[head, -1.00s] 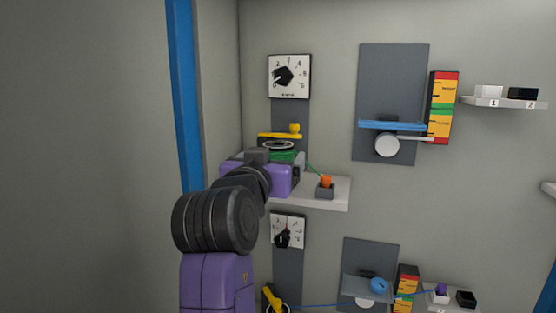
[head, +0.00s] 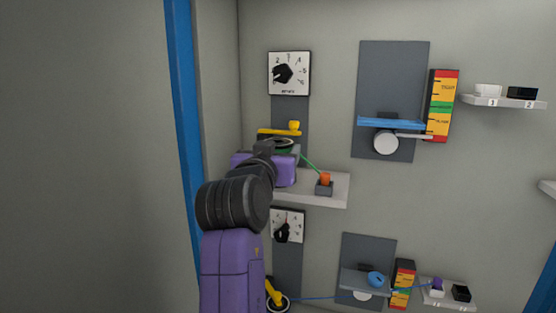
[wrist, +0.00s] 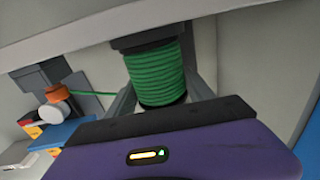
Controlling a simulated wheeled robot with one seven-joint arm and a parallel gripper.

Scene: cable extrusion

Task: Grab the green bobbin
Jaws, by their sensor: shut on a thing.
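The green bobbin (wrist: 156,72) is a spool wound with green cable, with dark end flanges. In the wrist view it sits between the two grey fingers of my gripper (wrist: 158,98), which is shut on it. In the head view the bobbin (head: 281,144) shows only in part behind my purple wrist, below the yellow bar (head: 279,132). A green cable (head: 312,165) runs from it down to an orange plug (head: 325,179) in a grey block on the shelf. The same orange piece (wrist: 59,93) shows at left in the wrist view.
The white shelf (head: 335,190) lies just under my gripper. A dial (head: 289,73) is above it and another dial (head: 288,226) below. A blue bar (head: 391,124) and a coloured scale (head: 443,105) are to the right. A blue post (head: 183,100) stands at left.

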